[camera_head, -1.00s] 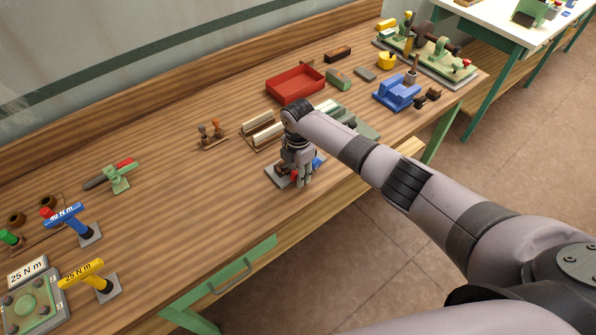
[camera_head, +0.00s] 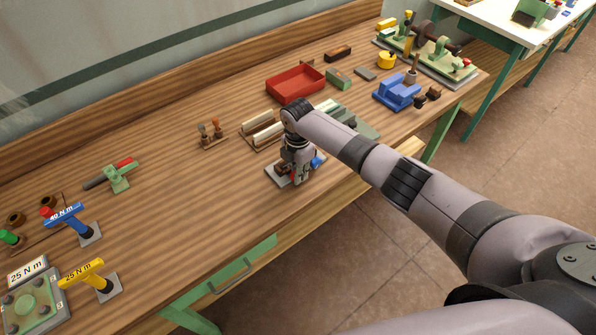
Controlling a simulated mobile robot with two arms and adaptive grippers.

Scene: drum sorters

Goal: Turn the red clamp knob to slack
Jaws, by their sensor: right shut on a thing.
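My right gripper (camera_head: 299,178) reaches down over a small fixture with a grey base plate (camera_head: 275,172) near the front edge of the wooden bench. The gripper is shut on the red clamp knob, and only a small bit of red shows between the fingers. A blue part (camera_head: 318,162) of the fixture shows just right of the fingers. Most of the fixture and knob is hidden behind the gripper, so the knob's angle cannot be read. My left gripper is not in view.
Blue (camera_head: 63,215) and yellow (camera_head: 82,274) torque tools stand at left.

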